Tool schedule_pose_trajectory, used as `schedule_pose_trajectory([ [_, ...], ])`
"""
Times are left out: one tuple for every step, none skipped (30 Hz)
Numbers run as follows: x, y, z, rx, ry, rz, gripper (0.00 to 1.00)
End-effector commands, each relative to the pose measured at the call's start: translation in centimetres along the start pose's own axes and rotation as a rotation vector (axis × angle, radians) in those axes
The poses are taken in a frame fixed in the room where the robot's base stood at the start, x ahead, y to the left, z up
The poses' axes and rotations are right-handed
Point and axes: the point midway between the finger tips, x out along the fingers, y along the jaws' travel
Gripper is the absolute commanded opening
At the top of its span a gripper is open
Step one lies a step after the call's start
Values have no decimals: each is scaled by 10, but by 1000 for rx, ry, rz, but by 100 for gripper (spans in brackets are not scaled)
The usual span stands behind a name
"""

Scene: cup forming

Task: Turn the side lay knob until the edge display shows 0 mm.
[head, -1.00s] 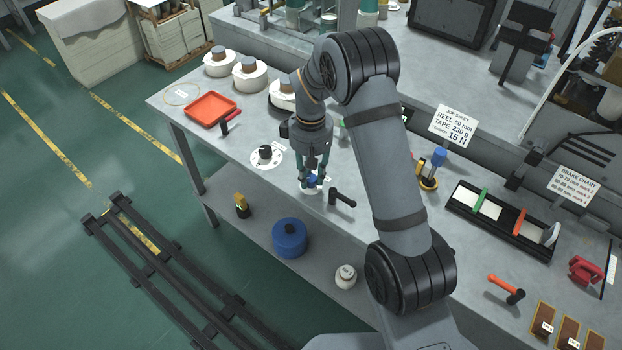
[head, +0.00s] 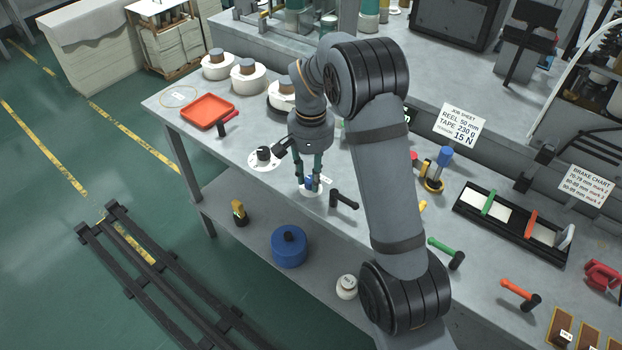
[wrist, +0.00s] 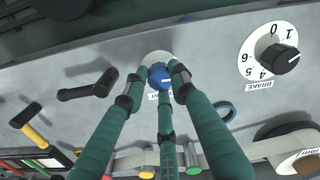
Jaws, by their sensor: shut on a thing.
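The side lay knob (head: 310,183) is blue and sits on a pale round disc at the front edge of the bench. It also shows in the wrist view (wrist: 160,77), with a small, mostly hidden label beside it. My gripper (head: 312,184) points down over it, and its green fingers (wrist: 161,72) are closed around the knob. The knob's pointer and scale are hidden by the fingers. I cannot make out the edge display's reading; a dark panel behind my arm is mostly covered.
The brake knob (wrist: 280,58) with its numbered white dial lies close beside my gripper. A red tray (head: 208,111) and white reels (head: 248,80) are farther left. A job sheet sign (head: 459,124) stands behind.

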Motion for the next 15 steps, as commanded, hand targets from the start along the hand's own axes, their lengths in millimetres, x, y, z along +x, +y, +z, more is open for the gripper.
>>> schedule_pose_trajectory([
  [1, -1, -1, 23, 4, -1, 0],
  [0, -1, -1, 38, 4, -2, 0],
  [0, -1, -1, 54, 4, -2, 0],
  [0, -1, -1, 66, 5, -2, 0],
  [0, -1, -1, 77, 5, -2, 0],
  [0, -1, -1, 89, 5, -2, 0],
  [0, -1, -1, 97, 4, -2, 0],
  [0, -1, -1, 105, 4, -2, 0],
  [0, -1, -1, 113, 4, -2, 0],
  [0, -1, -1, 118, 4, -2, 0],
  [-1, -1, -1, 122, 4, -2, 0],
  [-1, -1, -1, 127, 4, -2, 0],
  [-1, -1, -1, 129, 4, -2, 0],
  [-1, 0, -1, 132, 3, -2, 0],
  [-1, 0, -1, 134, 3, -2, 0],
])
